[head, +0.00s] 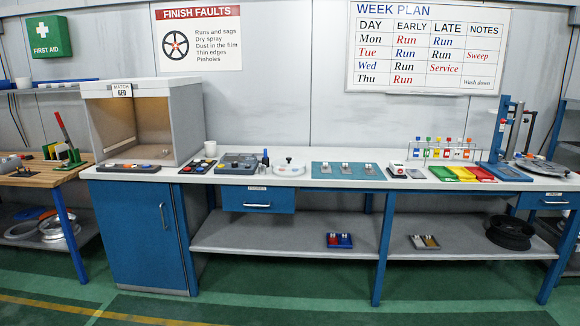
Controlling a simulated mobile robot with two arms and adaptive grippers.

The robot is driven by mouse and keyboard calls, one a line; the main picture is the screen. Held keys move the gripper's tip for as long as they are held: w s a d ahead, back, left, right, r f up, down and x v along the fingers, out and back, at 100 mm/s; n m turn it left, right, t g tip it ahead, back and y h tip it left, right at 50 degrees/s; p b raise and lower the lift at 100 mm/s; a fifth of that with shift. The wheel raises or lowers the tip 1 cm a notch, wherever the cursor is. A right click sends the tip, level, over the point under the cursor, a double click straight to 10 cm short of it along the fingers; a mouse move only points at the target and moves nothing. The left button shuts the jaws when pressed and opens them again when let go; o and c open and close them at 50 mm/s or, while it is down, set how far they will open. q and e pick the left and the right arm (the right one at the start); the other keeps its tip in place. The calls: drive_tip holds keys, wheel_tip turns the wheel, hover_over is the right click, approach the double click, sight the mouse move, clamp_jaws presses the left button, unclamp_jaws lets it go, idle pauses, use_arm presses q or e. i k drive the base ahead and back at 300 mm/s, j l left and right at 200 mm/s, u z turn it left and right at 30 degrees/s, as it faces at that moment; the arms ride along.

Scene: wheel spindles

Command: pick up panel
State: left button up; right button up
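Neither of my grippers shows in the head view. Flat coloured panels lie side by side towards the right of the long workbench: a green panel (443,174), a yellow panel (462,174) and a red panel (481,174). Their edges look close together, and I cannot tell whether they touch. The frame does not show which panel the task means. A rack of small colour-capped bottles (443,150) stands just behind them.
A grey booth (186,115) stands at the bench's left end. A blue mat (347,171) with small metal pieces lies mid-bench. A blue press-like stand (501,140) is right of the panels. The lower shelf (290,240) holds small trays and a black wheel (510,232). The green floor in front is clear.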

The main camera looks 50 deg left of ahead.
sight(369, 170)
drive_tip(key=u, duration=1.3)
